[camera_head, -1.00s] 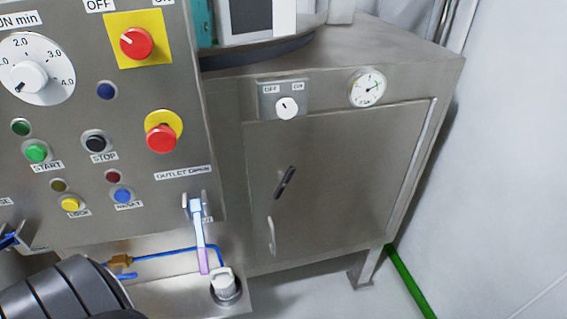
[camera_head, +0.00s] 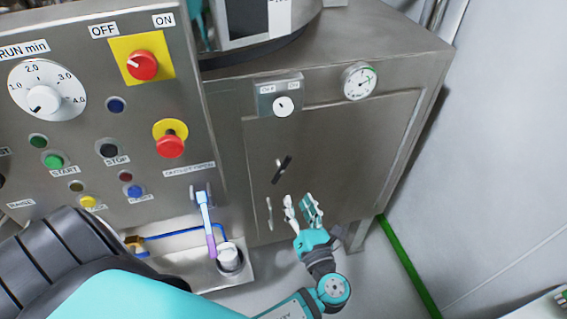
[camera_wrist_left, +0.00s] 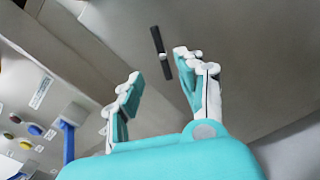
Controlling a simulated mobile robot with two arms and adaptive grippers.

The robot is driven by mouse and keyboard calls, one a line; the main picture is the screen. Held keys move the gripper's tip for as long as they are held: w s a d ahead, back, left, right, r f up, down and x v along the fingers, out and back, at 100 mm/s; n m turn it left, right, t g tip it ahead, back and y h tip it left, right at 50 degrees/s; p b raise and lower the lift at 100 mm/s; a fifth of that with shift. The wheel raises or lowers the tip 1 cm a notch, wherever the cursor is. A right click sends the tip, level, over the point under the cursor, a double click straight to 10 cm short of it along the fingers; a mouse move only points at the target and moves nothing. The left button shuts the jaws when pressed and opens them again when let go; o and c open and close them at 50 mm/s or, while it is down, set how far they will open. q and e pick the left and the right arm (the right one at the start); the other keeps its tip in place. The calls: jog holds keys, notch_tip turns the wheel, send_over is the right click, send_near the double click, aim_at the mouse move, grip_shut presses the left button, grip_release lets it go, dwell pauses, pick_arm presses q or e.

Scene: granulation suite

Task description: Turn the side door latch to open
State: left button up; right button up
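The side door (camera_head: 345,150) is a grey metal panel on the cabinet, and it looks closed. Its latch (camera_head: 282,169) is a short black bar, tilted with its upper end to the right. It also shows in the left wrist view (camera_wrist_left: 160,52), beyond the fingertips. A pale curved handle (camera_head: 269,214) is below the latch. My left gripper (camera_head: 299,203) is open and empty, in front of the door, below and right of the latch in the head view. In the left wrist view the fingers (camera_wrist_left: 157,70) are spread apart. My right gripper is not in view.
The control panel (camera_head: 120,120) with knobs and buttons stands to the left. A blue-handled valve (camera_head: 206,222) sticks out left of the door. A small switch box (camera_head: 280,98) and a gauge (camera_head: 359,81) are above the door. A white wall (camera_head: 500,150) is at the right.

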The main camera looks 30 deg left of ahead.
aim_at(284, 169)
pick_arm(q)
jog(key=p+x, duration=0.2)
jog(key=x, duration=1.1)
jog(key=shift+w, duration=0.15)
jog(key=shift+c, duration=0.5)
grip_shut()
